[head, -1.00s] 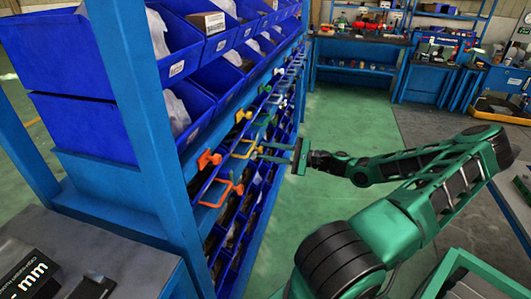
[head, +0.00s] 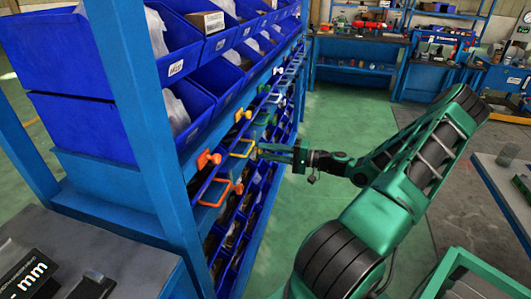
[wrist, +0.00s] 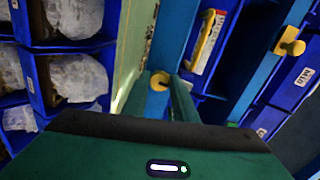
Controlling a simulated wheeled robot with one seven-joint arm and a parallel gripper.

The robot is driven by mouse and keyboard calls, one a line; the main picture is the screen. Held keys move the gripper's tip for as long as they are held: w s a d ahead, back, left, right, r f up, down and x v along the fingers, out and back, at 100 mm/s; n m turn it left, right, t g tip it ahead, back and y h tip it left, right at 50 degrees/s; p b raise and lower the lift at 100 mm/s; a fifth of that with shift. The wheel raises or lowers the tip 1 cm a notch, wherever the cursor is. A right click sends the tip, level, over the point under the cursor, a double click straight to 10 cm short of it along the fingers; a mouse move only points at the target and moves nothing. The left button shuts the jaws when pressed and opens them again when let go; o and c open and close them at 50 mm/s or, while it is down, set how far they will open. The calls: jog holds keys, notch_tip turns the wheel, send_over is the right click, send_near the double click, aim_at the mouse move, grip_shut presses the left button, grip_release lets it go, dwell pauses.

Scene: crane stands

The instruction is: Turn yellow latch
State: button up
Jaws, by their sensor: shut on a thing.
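My gripper (head: 262,150) is at the front of the blue rack, just right of a yellow pull handle (head: 241,149) in the head view. In the wrist view its two fingers (wrist: 160,84) stand on either side of a round yellow latch (wrist: 159,81) and are shut on it. The fingers partly cover this latch, so its angle is hard to tell. Another yellow knob (head: 243,115) sits on the rack rail, clear of the gripper. A yellow knob also shows at the upper right of the wrist view (wrist: 290,43).
Blue bins (head: 187,105) with plastic-wrapped goods fill the rack above. An orange knob (head: 208,158) and an orange handle (head: 216,193) are nearer. A blue rack post (head: 150,150) stands in front. The green floor right of the rack is clear.

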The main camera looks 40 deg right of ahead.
jog(key=shift+f+n, duration=0.2)
jog(key=shift+n, duration=0.4)
jog(key=o, duration=1)
jog(key=shift+o, duration=0.2)
jog(key=shift+s+d, duration=0.1)
jog(key=v, duration=1)
jog(key=shift+s+d, duration=0.2)
jog(key=shift+d, duration=0.05)
